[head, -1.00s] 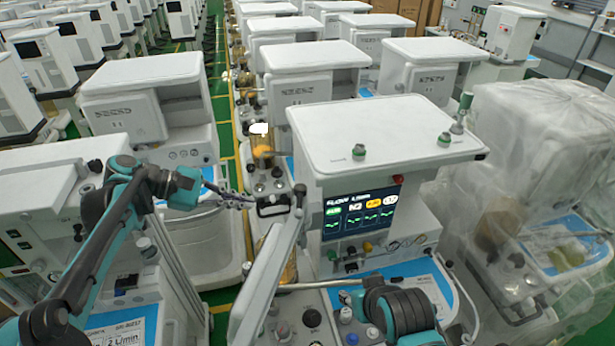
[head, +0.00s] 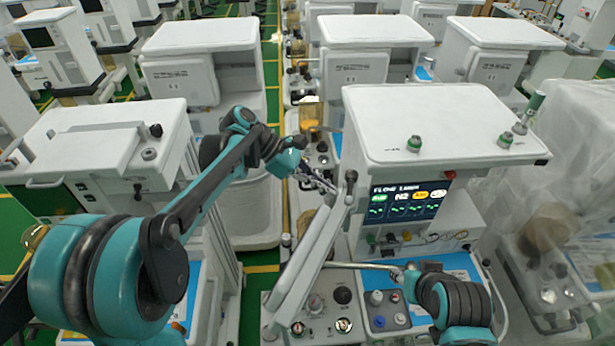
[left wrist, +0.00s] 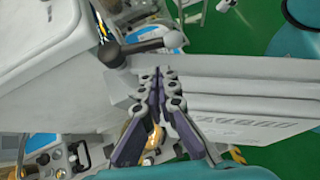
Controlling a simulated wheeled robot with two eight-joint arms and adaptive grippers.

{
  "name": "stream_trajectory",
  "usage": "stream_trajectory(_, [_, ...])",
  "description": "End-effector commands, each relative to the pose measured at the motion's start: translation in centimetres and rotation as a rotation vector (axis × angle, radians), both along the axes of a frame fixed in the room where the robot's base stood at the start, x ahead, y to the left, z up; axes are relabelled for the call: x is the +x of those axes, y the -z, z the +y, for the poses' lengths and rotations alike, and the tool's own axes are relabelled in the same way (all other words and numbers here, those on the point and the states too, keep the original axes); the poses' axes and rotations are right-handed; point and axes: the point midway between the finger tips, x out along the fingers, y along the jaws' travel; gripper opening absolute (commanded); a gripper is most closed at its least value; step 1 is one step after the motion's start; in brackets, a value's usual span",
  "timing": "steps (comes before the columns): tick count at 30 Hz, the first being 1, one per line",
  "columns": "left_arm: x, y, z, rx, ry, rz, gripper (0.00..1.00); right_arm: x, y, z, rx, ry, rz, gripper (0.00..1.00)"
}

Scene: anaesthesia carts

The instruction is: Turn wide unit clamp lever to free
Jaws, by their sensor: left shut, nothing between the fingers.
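A dark clamp lever (head: 350,178) stands at the upper end of the slanted white panels beside the wide white unit (head: 430,125). In the left wrist view, the lever (left wrist: 143,46) is a dark hub with a grey, round-ended handle pointing right. My left gripper (head: 334,190) is beside the lever in the head view. In the left wrist view, its purple-and-grey fingers (left wrist: 163,75) are together and empty, with the tips just below the handle. I cannot tell whether they touch it. My right gripper is not clearly visible.
Slanted white panels (head: 308,255) lie under my left gripper. The wide unit's lit screen (head: 408,203) faces me. A silver rod (head: 360,266) runs toward my right arm. Another white cart (head: 85,140) stands left, a plastic-covered unit (head: 575,190) right. Green floor shows between the carts.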

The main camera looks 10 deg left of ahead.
Motion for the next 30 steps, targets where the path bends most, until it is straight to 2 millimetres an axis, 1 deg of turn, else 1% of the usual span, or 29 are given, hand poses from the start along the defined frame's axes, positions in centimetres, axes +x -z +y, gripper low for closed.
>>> stream_trajectory(1, [-0.1,-0.3,-0.7,0.0,0.002,-0.001,0.0,0.0,-0.3,0.0,0.0,0.0,0.0,0.4])
stream_trajectory(6, [-0.1,-0.4,-1.8,0.0,0.001,-0.001,0.0,0.0,-0.6,0.0,0.0,0.0,0.0,0.4])
stream_trajectory(19, [-0.3,-0.4,-2.1,0.0,-0.018,-0.002,0.0,0.0,-0.4,0.0,0.0,0.0,0.0,0.4])
stream_trajectory(24, [-0.9,-0.2,-2.9,-0.001,-0.102,-0.001,0.0,0.0,0.3,0.0,0.0,0.0,0.0,0.4])
stream_trajectory(27, [-1.2,-0.2,-3.8,0.0,-0.1,-0.002,0.0,0.0,0.9,0.0,0.0,0.0,0.0,0.4])
stream_trajectory(30, [-1.2,-0.4,-3.8,0.0,-0.101,-0.001,0.0,0.0,0.8,0.0,0.0,0.0,0.0,0.4])
